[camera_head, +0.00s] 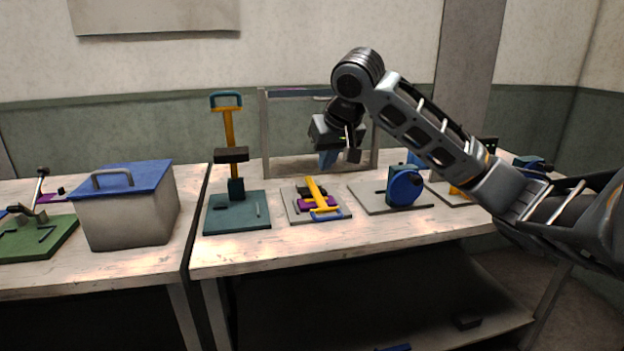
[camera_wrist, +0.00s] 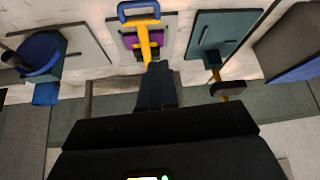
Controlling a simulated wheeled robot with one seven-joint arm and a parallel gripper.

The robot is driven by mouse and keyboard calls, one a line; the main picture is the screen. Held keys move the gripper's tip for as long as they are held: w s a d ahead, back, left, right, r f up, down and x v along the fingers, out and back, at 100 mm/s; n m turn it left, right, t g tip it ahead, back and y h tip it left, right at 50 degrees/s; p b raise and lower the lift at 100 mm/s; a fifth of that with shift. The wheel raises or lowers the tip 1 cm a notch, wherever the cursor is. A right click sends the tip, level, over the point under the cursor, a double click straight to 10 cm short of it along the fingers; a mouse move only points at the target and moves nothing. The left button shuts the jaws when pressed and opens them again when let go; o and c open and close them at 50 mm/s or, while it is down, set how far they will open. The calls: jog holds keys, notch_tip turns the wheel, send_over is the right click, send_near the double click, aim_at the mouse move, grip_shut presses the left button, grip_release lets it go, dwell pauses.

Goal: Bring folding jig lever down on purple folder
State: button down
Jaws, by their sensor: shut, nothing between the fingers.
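The folding jig is a small grey plate (camera_head: 338,210) on the right-hand table, with a purple folder (camera_head: 304,203) on it. Its yellow lever (camera_head: 316,192) lies low across the folder, with its blue handle (camera_head: 328,215) at the front edge. In the wrist view the yellow lever (camera_wrist: 145,42) crosses the purple folder (camera_wrist: 129,41), and the blue handle (camera_wrist: 138,20) is at the top. My gripper (camera_head: 327,162) is shut and empty, above and behind the jig, apart from the lever. Its closed fingers (camera_wrist: 156,75) hide the lever's rear end in the wrist view.
A teal press (camera_head: 235,212) with a tall upright yellow lever stands left of the jig. A plate with a blue wheel (camera_head: 404,188) is to the right. A grey bin with a blue lid (camera_head: 125,178) stands on the left table. A metal frame (camera_head: 266,130) rises behind.

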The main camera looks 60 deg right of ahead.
jog(key=s+m+g, duration=0.1)
jog(key=m, duration=0.1)
jog(key=p, duration=0.1)
send_over(323, 221)
jog(key=d, duration=0.1)
jog(key=f, duration=0.7)
jog(key=shift+s+d+f, duration=0.2)
jog(key=shift+s+f, duration=0.05)
jog(key=shift+f, duration=0.1)
jog(key=f, duration=0.3)
jog(key=shift+s+a+f+p, duration=0.15)
jog(key=shift+s+p, duration=0.05)
jog(key=shift+p, duration=0.2)
jog(key=shift+a+f, duration=0.15)
jog(key=shift+f, duration=0.45)
jog(key=shift+w+a+f+n+h+b, duration=0.3)
jog(key=shift+w+f+b, duration=0.05)
jog(key=shift+b, duration=0.1)
jog(key=shift+f+t+b, duration=0.15)
jog(key=shift+t+b, duration=0.2)
jog(key=shift+t, duration=0.05)
jog(key=shift+s+d+f+h+b, duration=0.1)
jog(key=shift+s+f+h+b, duration=0.2)
jog(key=shift+s+f+b, duration=0.35)
